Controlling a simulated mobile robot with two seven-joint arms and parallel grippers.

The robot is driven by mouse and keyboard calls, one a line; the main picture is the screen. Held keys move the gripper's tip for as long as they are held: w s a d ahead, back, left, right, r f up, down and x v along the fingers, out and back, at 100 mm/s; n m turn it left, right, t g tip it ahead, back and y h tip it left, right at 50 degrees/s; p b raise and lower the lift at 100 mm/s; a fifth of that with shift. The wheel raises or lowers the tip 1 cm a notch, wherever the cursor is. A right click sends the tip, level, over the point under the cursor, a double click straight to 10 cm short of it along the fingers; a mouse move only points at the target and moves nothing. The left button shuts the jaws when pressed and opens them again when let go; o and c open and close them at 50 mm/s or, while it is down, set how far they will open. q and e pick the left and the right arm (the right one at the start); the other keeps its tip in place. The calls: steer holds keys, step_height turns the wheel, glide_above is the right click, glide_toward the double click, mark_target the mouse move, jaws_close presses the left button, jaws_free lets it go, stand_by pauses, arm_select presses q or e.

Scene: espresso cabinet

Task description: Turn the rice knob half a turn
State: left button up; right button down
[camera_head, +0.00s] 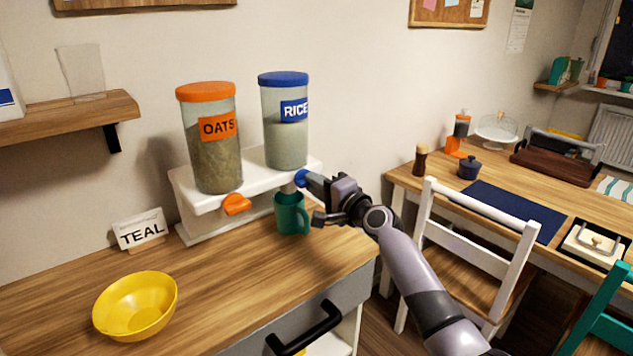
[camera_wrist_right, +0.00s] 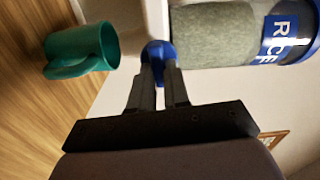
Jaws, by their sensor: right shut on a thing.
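The rice dispenser (camera_head: 287,135) has a blue lid and a blue RICE label and stands on a white stand (camera_head: 256,163). Its blue rice knob (camera_head: 300,178) is at the front of the stand. My right gripper (camera_head: 307,181) is shut on this knob; the wrist view shows both fingers (camera_wrist_right: 160,77) against the blue knob (camera_wrist_right: 158,52), which they partly hide. A teal mug (camera_head: 291,214) stands upright on the counter below the knob; it also shows in the wrist view (camera_wrist_right: 84,50). My left gripper is not in view.
The oats dispenser (camera_head: 212,150) with its orange knob (camera_head: 237,205) is left of the rice. A TEAL card (camera_head: 141,231) and a yellow bowl (camera_head: 136,306) are on the counter (camera_head: 225,270). A white chair (camera_head: 470,236) and a table stand at right.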

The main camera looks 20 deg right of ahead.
steer(key=shift+m, duration=0.5)
steer(key=c, duration=1.1)
jaws_free()
steer(key=shift+s, duration=0.1)
steer(key=p+v, duration=0.1)
steer(key=v, duration=0.6)
